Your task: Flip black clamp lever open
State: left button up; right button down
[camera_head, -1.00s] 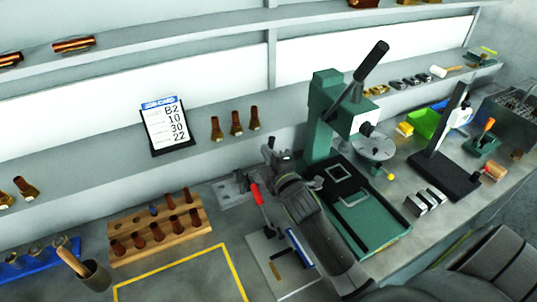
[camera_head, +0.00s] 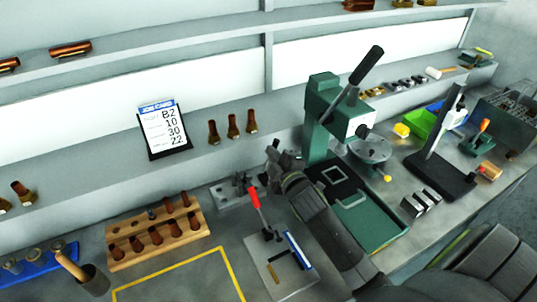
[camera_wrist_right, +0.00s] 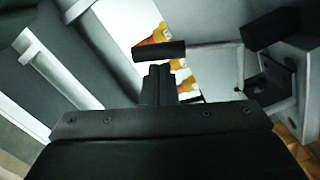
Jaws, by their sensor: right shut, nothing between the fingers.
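My right gripper (camera_head: 272,153) is shut and empty, in front of the back shelf and left of the green press. In the right wrist view its closed black fingers (camera_wrist_right: 158,84) point at a black bar (camera_wrist_right: 160,50), which looks like the clamp lever. The bar lies crosswise just beyond the fingertips; I cannot tell whether they touch. A grey metal bracket with a dark block (camera_wrist_right: 275,80) stands to its right. In the head view a grey clamp fixture (camera_head: 230,195) sits on the bench left of my gripper; its lever is too small to make out clearly. My left gripper is not in view.
A red-handled toggle clamp (camera_head: 254,197) stands on a pale plate below the fixture. A wooden rack (camera_head: 155,257) of brass fittings is to the left. The green press (camera_head: 322,100) stands close to my right arm. A yellow-taped area (camera_head: 180,270) is empty.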

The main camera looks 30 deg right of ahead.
jog(key=shift+d+f+m, duration=0.3)
jog(key=shift+d+m, duration=0.4)
jog(key=shift+d, duration=0.05)
jog(key=shift+d+f+m, duration=0.25)
jog(key=shift+d+m, duration=0.45)
jog(key=shift+d, duration=0.05)
jog(key=shift+s+d, duration=0.1)
